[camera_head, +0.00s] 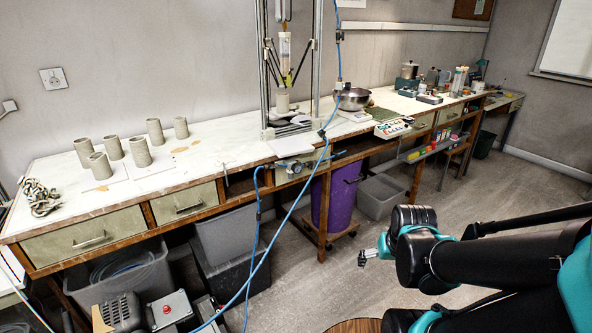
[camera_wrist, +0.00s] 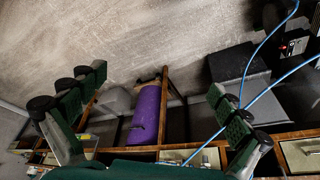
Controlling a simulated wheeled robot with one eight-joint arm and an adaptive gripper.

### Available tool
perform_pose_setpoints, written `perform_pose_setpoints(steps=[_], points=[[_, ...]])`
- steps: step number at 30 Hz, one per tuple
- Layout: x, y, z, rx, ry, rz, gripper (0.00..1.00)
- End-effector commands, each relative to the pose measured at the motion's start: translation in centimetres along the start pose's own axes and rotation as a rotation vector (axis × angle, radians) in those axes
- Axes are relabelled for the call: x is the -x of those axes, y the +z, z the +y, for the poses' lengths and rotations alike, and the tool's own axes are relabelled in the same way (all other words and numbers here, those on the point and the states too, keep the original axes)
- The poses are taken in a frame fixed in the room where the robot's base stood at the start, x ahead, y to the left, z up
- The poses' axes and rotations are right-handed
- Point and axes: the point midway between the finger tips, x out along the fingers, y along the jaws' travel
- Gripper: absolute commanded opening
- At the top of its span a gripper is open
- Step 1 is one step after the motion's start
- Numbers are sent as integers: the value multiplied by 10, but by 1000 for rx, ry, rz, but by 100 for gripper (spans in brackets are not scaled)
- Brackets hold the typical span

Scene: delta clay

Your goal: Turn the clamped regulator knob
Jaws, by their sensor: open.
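The regulator (camera_head: 292,166) is a small metallic body clamped at the front edge of the long workbench, below the tall metal frame. A blue hose (camera_head: 256,250) hangs beside it. The knob itself is too small to make out clearly. The wrist view looks upside down, and a pale metallic part that seems to be the regulator (camera_wrist: 205,157) shows at its bottom edge. My gripper (camera_head: 366,257) is in front of the bench, to the right of the regulator and apart from it. Its green-padded fingers (camera_wrist: 157,85) are spread wide with nothing between them.
A purple bin (camera_head: 335,200) stands under the bench, with a grey crate (camera_head: 381,196) to its right. Clay cylinders (camera_head: 140,152) stand on the bench's left part.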

Motion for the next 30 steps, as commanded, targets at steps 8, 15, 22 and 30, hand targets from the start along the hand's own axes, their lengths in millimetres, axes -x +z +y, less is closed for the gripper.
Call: perform_pose_setpoints(steps=[8,15,22,30], points=[[-2,-22,-14,37,-62,2,69],[-15,-93,-57,161,-263,40,43],[-34,-163,-95,286,-457,130,43],[-64,-240,-128,415,-657,296,43]])
